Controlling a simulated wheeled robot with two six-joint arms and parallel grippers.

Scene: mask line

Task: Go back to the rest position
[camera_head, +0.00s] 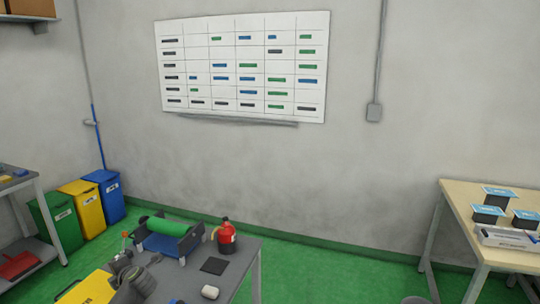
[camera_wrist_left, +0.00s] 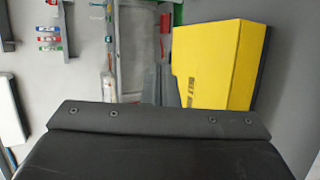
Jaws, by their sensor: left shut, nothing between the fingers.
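My left gripper (camera_wrist_left: 160,120) fills the bottom of the left wrist view as a dark body with a bolted plate across it. It is shut with nothing in it. In the head view, grey rounded shapes (camera_head: 135,282) at the bottom left, by the near table, look like part of my left arm. The fingers cannot be made out there. My right gripper is in neither view.
A grey table (camera_head: 232,278) holds a roller with green material (camera_head: 172,228), a red bottle (camera_head: 227,238), a dark square pad (camera_head: 214,265) and a yellow panel (camera_head: 88,288). Bins (camera_head: 84,208) stand left. A wooden table (camera_head: 465,220) stands right.

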